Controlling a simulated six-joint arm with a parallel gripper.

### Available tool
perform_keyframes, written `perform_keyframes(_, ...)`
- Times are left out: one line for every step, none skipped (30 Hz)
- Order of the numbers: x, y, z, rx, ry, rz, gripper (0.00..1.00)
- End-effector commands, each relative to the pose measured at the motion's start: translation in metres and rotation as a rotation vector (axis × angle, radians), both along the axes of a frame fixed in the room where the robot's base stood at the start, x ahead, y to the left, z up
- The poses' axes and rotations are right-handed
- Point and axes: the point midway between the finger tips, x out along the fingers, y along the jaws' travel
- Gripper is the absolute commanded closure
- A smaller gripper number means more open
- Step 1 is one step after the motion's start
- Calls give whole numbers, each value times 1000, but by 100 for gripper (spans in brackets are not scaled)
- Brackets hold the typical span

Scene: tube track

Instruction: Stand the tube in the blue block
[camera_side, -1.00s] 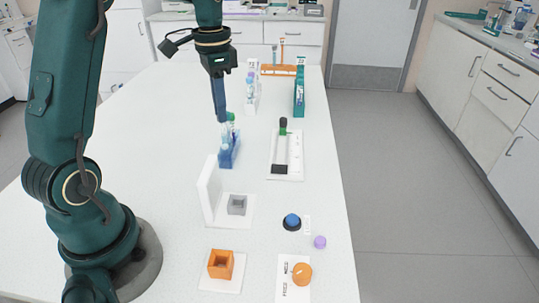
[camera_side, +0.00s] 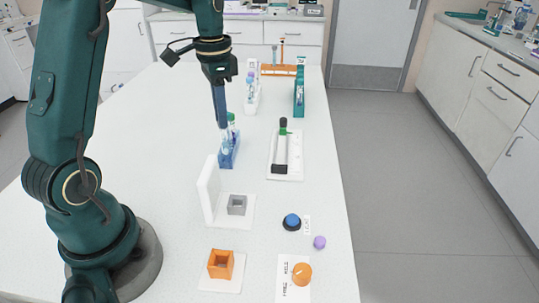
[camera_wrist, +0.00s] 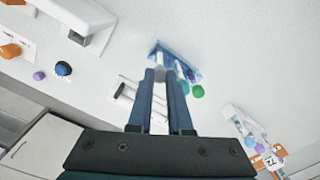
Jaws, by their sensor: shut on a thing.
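The blue block (camera_side: 229,158) stands on the white table below my gripper, with tubes in it; one has a green cap (camera_side: 231,117). In the wrist view, the blue block (camera_wrist: 187,60) lies beyond my fingertips, with the green cap (camera_wrist: 197,91) to their right. My gripper (camera_side: 222,126) points down over the block. In the wrist view, its blue fingers (camera_wrist: 161,76) are close together, shut on a pale tube whose greyish end shows between the tips. The fingers hide most of it, and I cannot tell whether its lower end is inside the block.
A white stand with a grey socket (camera_side: 237,205) and upright wall is nearer the camera. A white tray with a black-capped tube (camera_side: 283,145) lies right of the block. White (camera_side: 252,92) and green (camera_side: 299,95) racks stand behind. A blue button (camera_side: 291,221) and orange socket (camera_side: 221,264) are in front.

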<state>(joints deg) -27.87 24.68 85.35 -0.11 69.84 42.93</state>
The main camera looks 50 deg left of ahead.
Motion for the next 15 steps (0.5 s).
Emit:
perform_keyframes(0, 0, -1, 0, 0, 0, 100)
perform_keyframes(0, 0, -1, 0, 0, 0, 100)
perform_keyframes(0, 0, 0, 0, 0, 0, 100)
perform_keyframes(0, 0, 0, 0, 0, 0, 100)
perform_keyframes(0, 0, 0, 0, 0, 0, 100)
perform_keyframes(0, 0, 0, 0, 0, 0, 100)
perform_keyframes(0, 0, 0, 0, 0, 0, 100)
perform_keyframes(0, 0, 0, 0, 0, 0, 100)
perform_keyframes(0, 0, -1, 0, 0, 0, 100)
perform_keyframes(0, 0, -1, 0, 0, 0, 100)
perform_keyframes(0, 0, -1, -1, 1, 0, 100)
perform_keyframes(0, 0, -2, -1, 1, 0, 100)
perform_keyframes(0, 0, -3, -1, 1, 0, 100)
perform_keyframes(0, 0, -4, -1, 2, 0, 100)
perform_keyframes(0, 0, -5, -1, 2, 0, 100)
